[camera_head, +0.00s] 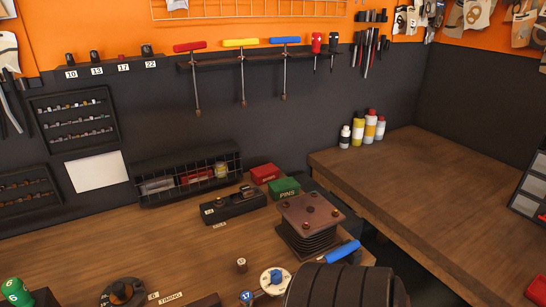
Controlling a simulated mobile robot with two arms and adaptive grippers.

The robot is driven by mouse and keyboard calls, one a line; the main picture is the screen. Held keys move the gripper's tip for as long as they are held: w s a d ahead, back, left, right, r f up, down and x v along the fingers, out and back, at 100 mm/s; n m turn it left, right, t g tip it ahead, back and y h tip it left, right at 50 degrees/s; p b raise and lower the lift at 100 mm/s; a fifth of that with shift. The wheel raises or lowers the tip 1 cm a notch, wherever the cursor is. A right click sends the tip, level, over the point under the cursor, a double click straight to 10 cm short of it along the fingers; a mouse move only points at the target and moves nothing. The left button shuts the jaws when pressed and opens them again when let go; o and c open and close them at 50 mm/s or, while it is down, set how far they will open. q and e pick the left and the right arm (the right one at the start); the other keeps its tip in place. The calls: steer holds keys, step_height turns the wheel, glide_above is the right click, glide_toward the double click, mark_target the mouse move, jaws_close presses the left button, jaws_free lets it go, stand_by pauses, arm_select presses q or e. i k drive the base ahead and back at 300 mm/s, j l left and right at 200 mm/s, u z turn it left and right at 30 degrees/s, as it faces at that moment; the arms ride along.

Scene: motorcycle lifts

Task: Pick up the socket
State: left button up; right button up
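Several dark sockets (96,57) stand in a row on a small wall ledge at the upper left, above labels 10, 13, 17 and 22. A small pale, socket-like piece (241,265) stands upright on the wooden workbench (130,240) near the bottom middle. A black holder (235,206) with number labels sits farther back on the bench, with small dark and metal pieces on it. I cannot tell which piece is the task's socket. Neither of my grippers can be made out in the head view.
A stacked plate block (308,225), a blue-handled tool (341,252) and a large black ribbed cylinder (340,287) crowd the bench's right end. Green (284,188) and red (265,173) boxes stand behind. The right-hand bench top (440,205) is mostly clear.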

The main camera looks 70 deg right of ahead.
mark_target(241, 264)
steer(key=k+j+z, duration=0.1)
steer(key=z, duration=1.7)
steer(key=j, duration=0.25)
